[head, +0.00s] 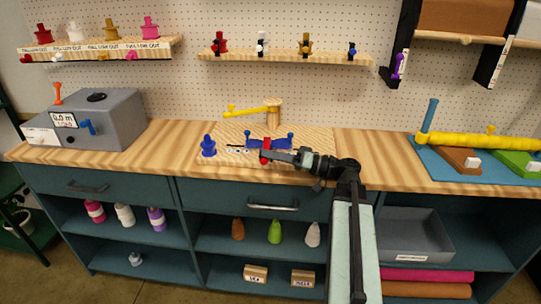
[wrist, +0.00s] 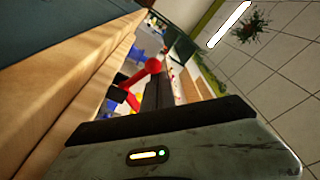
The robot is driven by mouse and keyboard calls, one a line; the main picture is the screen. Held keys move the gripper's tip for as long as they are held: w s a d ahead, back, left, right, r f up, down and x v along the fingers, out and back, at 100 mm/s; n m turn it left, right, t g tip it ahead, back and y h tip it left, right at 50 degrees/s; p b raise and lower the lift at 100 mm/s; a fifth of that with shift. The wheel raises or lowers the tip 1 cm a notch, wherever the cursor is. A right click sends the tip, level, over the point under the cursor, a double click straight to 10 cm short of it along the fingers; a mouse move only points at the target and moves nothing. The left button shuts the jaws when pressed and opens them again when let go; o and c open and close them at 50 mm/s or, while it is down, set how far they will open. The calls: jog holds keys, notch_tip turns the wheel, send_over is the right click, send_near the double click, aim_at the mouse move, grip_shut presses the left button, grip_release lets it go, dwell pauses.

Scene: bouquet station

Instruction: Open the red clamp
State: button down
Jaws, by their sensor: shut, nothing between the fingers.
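The red clamp (head: 265,143) shows as a small red part on a blue fixture (head: 283,143) at the middle of the wooden worktop. In the wrist view the red clamp (wrist: 153,66) shows a round red knob and red arms below it, close beside the fingers. My gripper (head: 271,156) reaches in from the right, low over the worktop, with its tip right at the red part. In the wrist view my gripper (wrist: 158,92) is shut, with nothing held. Whether the fingers touch the clamp, and whether the clamp is open, I cannot tell.
A blue peg-like piece (head: 208,147) stands left of the fixture. A wooden post with a yellow arm (head: 252,111) stands behind it. A grey box machine (head: 95,118) is at left. A yellow roll (head: 480,141) lies on a blue mat at right. Bare worktop (head: 385,160) lies between.

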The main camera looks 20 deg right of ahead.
jog(key=shift+a, duration=0.15)
jog(key=shift+r, duration=0.1)
notch_tip(320, 180, up, 5)
jog(key=w+p, duration=0.2)
jog(key=p, duration=0.3)
jog(key=f+b+v, duration=0.2)
jog(key=b+v, duration=0.1)
jog(key=v, duration=0.7)
jog(key=shift+w+d, duration=0.2)
jog(key=shift+d, duration=0.2)
